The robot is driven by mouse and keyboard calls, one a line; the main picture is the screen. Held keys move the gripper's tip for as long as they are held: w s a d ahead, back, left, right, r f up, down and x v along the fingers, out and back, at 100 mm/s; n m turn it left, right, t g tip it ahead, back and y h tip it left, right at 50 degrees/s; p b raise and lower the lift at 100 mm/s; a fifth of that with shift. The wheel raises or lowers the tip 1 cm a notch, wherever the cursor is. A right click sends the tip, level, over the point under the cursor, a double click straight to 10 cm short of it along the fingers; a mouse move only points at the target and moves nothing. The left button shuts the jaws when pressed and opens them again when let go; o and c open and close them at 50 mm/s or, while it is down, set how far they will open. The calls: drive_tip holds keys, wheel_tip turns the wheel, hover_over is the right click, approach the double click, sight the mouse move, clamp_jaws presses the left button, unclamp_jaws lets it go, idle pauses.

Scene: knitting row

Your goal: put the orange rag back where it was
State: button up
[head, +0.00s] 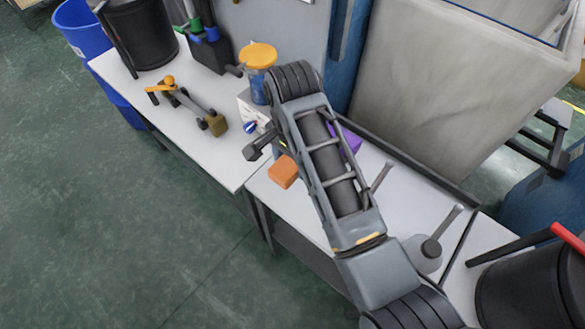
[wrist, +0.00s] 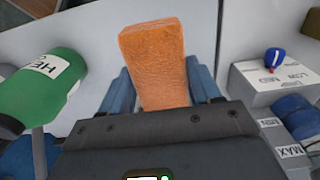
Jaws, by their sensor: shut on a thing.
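The orange rag (wrist: 153,42) is a block-like, rough-textured piece. In the wrist view it stands up between the two blue fingers of my gripper (wrist: 158,72), which is shut on it. In the head view the rag (head: 283,171) shows just left of my arm, over the front edge area near the seam between two white tables (head: 215,160). My arm hides most of my gripper there. I cannot tell whether the rag touches the table top.
A white box (wrist: 268,88) with a small blue item (wrist: 275,58) on it is at right in the wrist view; a green container (wrist: 45,85) is at left. A purple object (head: 350,138) is partly behind my arm. An orange-lidded jar (head: 258,58) stands behind. A lever tool (head: 190,105) lies left.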

drive_tip(key=shift+f, duration=3.3)
drive_tip(key=shift+f, duration=0.15)
drive_tip(key=o, duration=0.9)
drive_tip(key=shift+o, duration=0.2)
wheel_tip(320, 180, up, 12)
drive_tip(key=shift+r, duration=0.2)
